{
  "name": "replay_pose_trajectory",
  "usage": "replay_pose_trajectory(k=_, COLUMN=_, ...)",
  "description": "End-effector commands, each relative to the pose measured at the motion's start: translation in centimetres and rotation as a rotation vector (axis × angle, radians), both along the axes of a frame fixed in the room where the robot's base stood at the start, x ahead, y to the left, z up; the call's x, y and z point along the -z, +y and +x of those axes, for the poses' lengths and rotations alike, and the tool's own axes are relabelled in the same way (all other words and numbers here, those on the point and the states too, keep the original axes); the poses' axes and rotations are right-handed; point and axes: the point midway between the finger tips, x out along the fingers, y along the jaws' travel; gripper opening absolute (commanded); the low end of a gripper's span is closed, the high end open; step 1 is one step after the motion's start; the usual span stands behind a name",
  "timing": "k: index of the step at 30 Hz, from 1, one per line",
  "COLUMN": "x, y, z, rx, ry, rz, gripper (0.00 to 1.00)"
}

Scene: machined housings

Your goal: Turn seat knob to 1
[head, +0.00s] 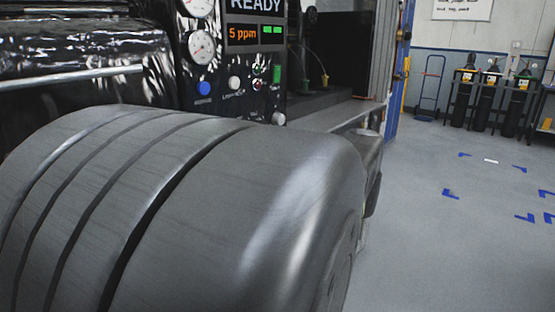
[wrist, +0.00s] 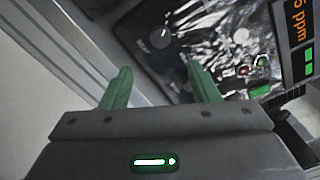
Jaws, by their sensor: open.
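In the wrist view, a round black knob (wrist: 158,38) sits on the dark panel, with a short light mark near its upper right edge. Small light lettering beside it is too blurred to read surely; it may name the seat knob. Its number marks cannot be made out. My gripper (wrist: 160,69) is open, with its two green fingers apart and nothing between them. The knob lies beyond the fingertips, roughly centred between them and apart from them. In the head view, I cannot make out this knob or my gripper; my grey arm link fills the foreground.
The control panel shows gauges, a READY display (head: 255,25) reading 5 ppm, a blue button (head: 204,88) and other small controls. A metal rail (wrist: 80,45) runs left of the fingers. Open floor (head: 430,230) lies to the right; gas cylinders (head: 490,95) stand behind.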

Motion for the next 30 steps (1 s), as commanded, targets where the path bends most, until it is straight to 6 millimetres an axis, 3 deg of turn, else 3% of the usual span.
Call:
replay_pose_trajectory(k=6, x=0.0, y=-1.2, z=-0.9, rx=0.0, ry=-0.001, rz=0.0, gripper=0.55)
replay_pose_trajectory(k=19, x=0.0, y=-1.3, z=-1.1, rx=-0.001, ry=0.0, rz=0.0, gripper=0.55)
replay_pose_trajectory(k=30, x=0.0, y=0.9, z=0.6, rx=-0.005, ry=0.0, rz=-0.001, gripper=0.55)
